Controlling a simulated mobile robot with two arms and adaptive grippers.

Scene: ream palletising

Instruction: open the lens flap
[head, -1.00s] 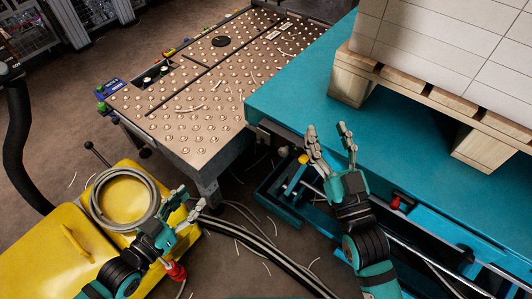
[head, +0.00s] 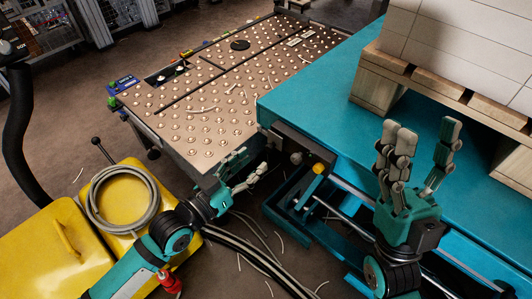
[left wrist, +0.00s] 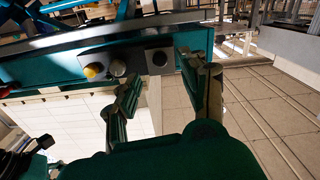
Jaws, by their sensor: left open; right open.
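At the near corner of the teal lift table, a dark housing (head: 310,150) carries a pale round part (head: 296,158) and a yellow knob (head: 319,168). In the left wrist view the grey panel shows the yellow knob (left wrist: 95,71), a round part (left wrist: 117,67) and a dark square with a round centre (left wrist: 159,59). This square may be the lens flap; I cannot tell for sure. My left gripper (head: 250,168) is open and empty, left of the housing. Its fingers (left wrist: 158,75) straddle the dark square in the wrist view, with no clear contact. My right gripper (head: 424,150) is open and empty before the table.
The teal lift table (head: 330,95) bears a wooden pallet (head: 440,90) with white reams (head: 455,35). A ball-top table (head: 210,120) stands behind my left gripper. A yellow cabinet (head: 40,235) with a coiled hose (head: 92,205) is at left. Cables (head: 250,250) lie on the floor.

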